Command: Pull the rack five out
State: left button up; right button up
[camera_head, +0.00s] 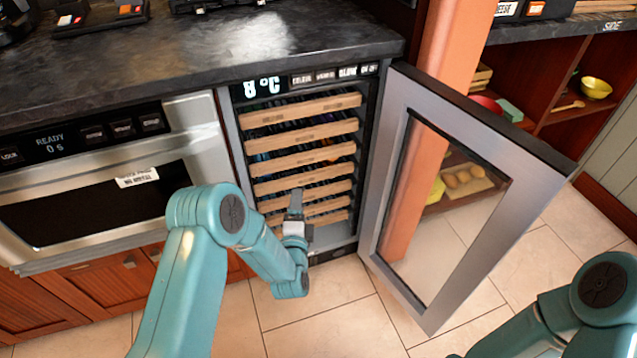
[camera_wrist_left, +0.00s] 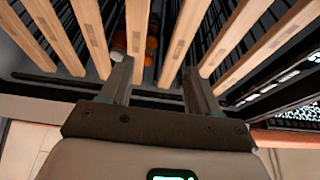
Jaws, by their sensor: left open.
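The wine cooler (camera_head: 232,125) stands open under the counter, with several wooden-fronted racks stacked inside. The fifth front from the top, taken as rack five (camera_head: 333,189), is partly hidden behind my left gripper. My left gripper (camera_head: 296,208) is open in front of the lower racks. In the left wrist view, its two fingers (camera_wrist_left: 158,80) point toward the wooden fronts, with pale fronts (camera_wrist_left: 138,30) showing around and between the tips. I see no grip on any rack, and contact is unclear. My right gripper is out of view; only my right arm shows at lower right.
The cooler's glass door (camera_head: 395,190) is swung open to the right. A stainless microwave drawer (camera_head: 200,135) is left of the cooler, below the dark countertop (camera_head: 220,45). Shelves with a yellow bowl (camera_head: 596,88) are at right. Tiled floor is clear ahead.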

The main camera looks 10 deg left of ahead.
aim_at(305, 181)
pick_arm(q)
notch_tip(305, 181, down, 4)
jog(key=b, duration=0.3)
jog(key=b+x, duration=0.1)
jog(key=x, duration=0.4)
jog(key=b+x, duration=0.2)
jog(key=x, duration=0.3)
jog(key=d+b+x, duration=0.1)
jog(key=x, duration=0.3)
jog(key=shift+w+f+b, duration=0.2)
jog(key=shift+w+b, duration=0.1)
jog(key=shift+w, duration=0.2)
jog(key=shift+w+a+r, duration=0.1)
jog(key=shift+w, duration=0.4)
jog(key=shift+h, duration=0.3)
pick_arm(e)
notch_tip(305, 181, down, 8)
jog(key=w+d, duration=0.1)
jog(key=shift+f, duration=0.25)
pick_arm(q)
grip_shut()
